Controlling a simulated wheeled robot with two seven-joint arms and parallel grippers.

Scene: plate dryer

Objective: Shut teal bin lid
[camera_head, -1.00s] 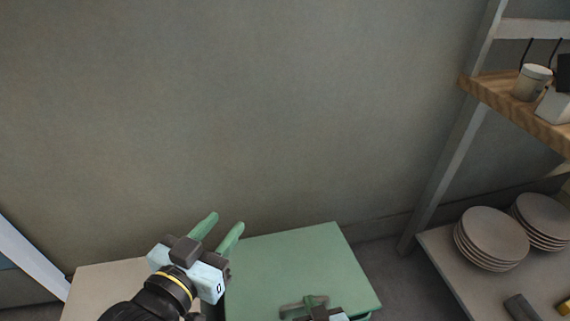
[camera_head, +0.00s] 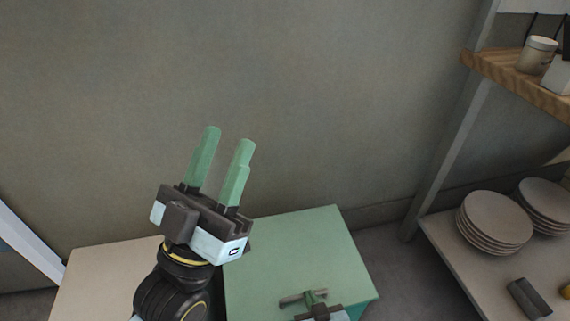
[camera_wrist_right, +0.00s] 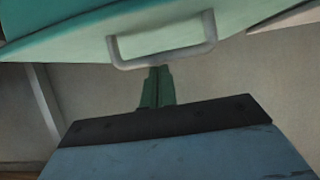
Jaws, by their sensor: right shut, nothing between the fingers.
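The teal bin lid (camera_head: 285,250) is at the bottom middle of the head view, its top lying broadly flat. A darker teal side shows below its right edge; I cannot tell whether a gap remains under the lid. A grey bar handle (camera_head: 288,300) is at its near side and shows large in the right wrist view (camera_wrist_right: 165,59). My right gripper (camera_head: 309,294) is shut and empty, its green fingertips (camera_wrist_right: 157,70) right at the handle's bar; contact is unclear. My left gripper (camera_head: 228,137) is open and empty, raised left of the lid, fingers pointing up.
A beige flat top (camera_head: 105,285) adjoins the lid on the left, partly behind my left arm. At the right, a low shelf holds stacked plates (camera_head: 495,222), with a wooden shelf (camera_head: 515,80) and a cup above. A bare wall (camera_head: 300,90) stands behind.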

